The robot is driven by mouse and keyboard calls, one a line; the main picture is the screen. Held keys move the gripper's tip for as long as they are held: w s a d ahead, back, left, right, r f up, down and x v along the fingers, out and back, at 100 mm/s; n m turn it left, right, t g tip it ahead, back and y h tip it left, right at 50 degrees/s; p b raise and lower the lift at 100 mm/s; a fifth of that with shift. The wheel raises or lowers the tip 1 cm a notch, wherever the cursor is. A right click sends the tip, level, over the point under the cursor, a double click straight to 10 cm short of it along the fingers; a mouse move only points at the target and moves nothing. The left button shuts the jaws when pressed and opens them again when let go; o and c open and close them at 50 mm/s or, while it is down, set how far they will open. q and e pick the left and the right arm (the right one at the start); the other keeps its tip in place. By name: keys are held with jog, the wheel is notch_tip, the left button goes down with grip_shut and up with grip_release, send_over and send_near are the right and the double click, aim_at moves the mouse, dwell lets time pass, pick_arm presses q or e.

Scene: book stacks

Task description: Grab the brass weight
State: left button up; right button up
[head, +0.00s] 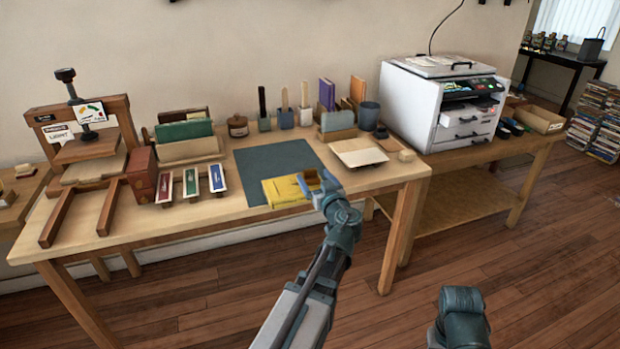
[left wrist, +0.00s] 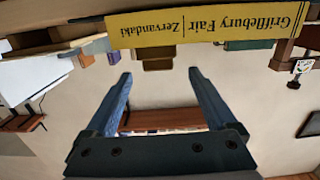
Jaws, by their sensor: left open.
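I cannot pick out the brass weight for certain. A small dark knobbed piece (head: 380,131) beside the blue-grey cup at the table's back right may be it, but it is too small to tell. My left gripper (head: 318,184) is open at the table's front edge, by the right end of a yellow book (head: 285,191). In the left wrist view the two fingers (left wrist: 158,82) are spread with nothing held between them. The yellow book's spine (left wrist: 205,25) shows upside down beyond the fingertips. My right gripper is not in view, only part of my right arm.
The yellow book lies on a dark mat (head: 262,165). A pale board on a stand (head: 358,152) and a small wooden block (head: 407,155) lie to its right. A press (head: 92,145) and colored label strips (head: 191,182) stand left. A white printer (head: 440,100) stands at right.

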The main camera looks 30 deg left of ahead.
aim_at(311, 173)
pick_arm(q)
jog(key=x, duration=0.3)
jog(key=b+x, duration=0.1)
jog(key=x, duration=0.1)
jog(key=shift+w+f, duration=0.1)
jog(key=shift+f, duration=0.35)
grip_shut()
